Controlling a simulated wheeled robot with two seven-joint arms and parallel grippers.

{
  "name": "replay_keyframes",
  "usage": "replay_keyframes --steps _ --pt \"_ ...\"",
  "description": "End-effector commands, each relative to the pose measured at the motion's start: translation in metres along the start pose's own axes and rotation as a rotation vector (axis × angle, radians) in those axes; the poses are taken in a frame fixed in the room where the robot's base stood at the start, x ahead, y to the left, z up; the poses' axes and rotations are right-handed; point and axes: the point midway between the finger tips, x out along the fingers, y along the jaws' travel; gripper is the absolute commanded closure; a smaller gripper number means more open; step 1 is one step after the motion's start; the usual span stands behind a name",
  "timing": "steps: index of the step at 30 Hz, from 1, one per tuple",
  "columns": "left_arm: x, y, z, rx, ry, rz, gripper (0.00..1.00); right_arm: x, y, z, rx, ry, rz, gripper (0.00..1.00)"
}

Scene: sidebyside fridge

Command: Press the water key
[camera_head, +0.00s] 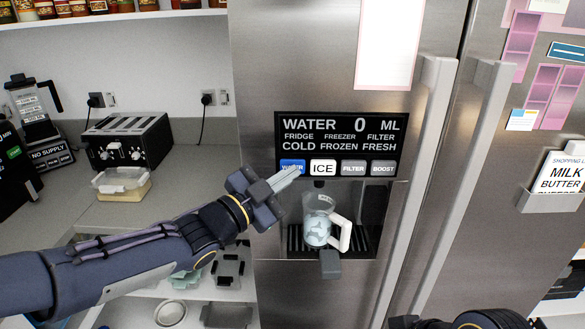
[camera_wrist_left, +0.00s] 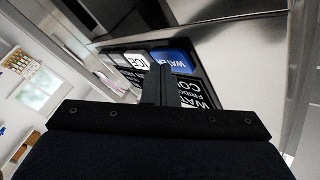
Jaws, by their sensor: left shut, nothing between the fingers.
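The dispenser panel (camera_head: 341,130) on the fridge door is black with white text and a row of keys. The blue water key (camera_head: 286,163) is at the row's left end, partly covered by my left gripper (camera_head: 293,171). That gripper is shut and empty, its fingertips at the key's lower right. In the left wrist view the blue water key (camera_wrist_left: 174,57) shows close beside the dark fingers (camera_wrist_left: 158,66). I cannot tell whether they touch it. Part of my right arm shows at the head view's bottom edge; its fingers are hidden.
The white ice key (camera_head: 323,168) is just right of the fingertips, followed by grey filter and boost keys. A clear mug (camera_head: 318,225) with a white handle stands in the dispenser recess below. Long door handles (camera_head: 424,185) rise at right. A counter with a toaster (camera_head: 128,140) is at left.

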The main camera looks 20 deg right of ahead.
Motion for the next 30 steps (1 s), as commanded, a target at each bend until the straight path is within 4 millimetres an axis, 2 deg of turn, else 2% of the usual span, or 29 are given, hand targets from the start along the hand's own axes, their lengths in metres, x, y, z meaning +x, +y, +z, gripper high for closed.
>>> replay_keyframes --steps 13,23,30 --pt "-0.011 0.008 -0.006 0.0 -0.001 -0.001 1.0 0.011 0.005 0.005 0.0 0.0 0.0 0.22" --pt "-0.012 0.009 -0.008 0.0 -0.001 0.0 1.0 0.011 0.005 0.005 0.0 0.0 0.0 0.22" --pt "-0.025 0.02 -0.016 0.001 0.001 -0.001 1.0 0.022 0.01 0.011 0.0 0.0 0.0 0.22"
